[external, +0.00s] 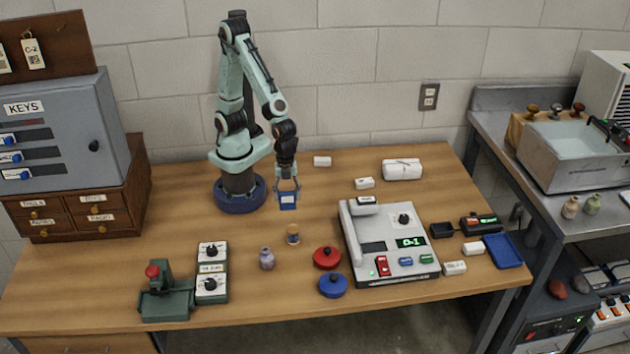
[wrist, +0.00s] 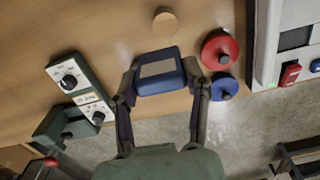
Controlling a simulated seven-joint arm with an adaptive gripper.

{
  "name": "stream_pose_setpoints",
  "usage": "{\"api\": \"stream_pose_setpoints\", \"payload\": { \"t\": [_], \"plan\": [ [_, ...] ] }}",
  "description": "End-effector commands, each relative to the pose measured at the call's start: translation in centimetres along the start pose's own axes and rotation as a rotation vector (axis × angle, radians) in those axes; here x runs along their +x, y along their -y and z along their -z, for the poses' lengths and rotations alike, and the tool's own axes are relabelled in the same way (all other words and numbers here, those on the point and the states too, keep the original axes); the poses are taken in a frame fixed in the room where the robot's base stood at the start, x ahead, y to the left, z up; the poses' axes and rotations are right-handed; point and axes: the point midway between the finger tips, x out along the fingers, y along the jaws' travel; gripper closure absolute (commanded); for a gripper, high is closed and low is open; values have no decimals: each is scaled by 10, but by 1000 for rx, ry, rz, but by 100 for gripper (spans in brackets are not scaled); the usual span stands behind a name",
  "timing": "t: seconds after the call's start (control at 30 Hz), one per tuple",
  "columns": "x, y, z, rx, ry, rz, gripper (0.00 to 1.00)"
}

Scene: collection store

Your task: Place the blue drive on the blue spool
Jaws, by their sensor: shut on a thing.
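The blue drive (external: 288,201), a small blue block with a pale label, is held in my gripper (external: 288,190) above the table. In the wrist view the drive (wrist: 161,74) sits between the two fingers of my gripper (wrist: 160,82), which is shut on it. The blue spool (external: 333,286), a round blue disc with a dark central knob, lies near the table's front edge. It also shows in the wrist view (wrist: 224,87), right of the drive and apart from it. The red spool (external: 327,257) lies just behind the blue one.
A grey console (external: 385,262) stands right of the spools. A dial box (external: 211,272) and a green device (external: 165,298) are at front left. A blue tray (external: 503,250) lies far right.

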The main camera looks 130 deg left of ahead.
Motion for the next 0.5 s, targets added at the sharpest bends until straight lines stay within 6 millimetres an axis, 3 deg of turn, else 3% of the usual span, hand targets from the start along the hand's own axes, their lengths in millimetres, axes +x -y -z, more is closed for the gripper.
{"api": "stream_pose_setpoints", "payload": {
  "t": [0.13,0.5],
  "plan": [
    [20,10,-8,-50,3,-3,90],
    [72,10,-8,-50,3,-1,90]
  ]
}}
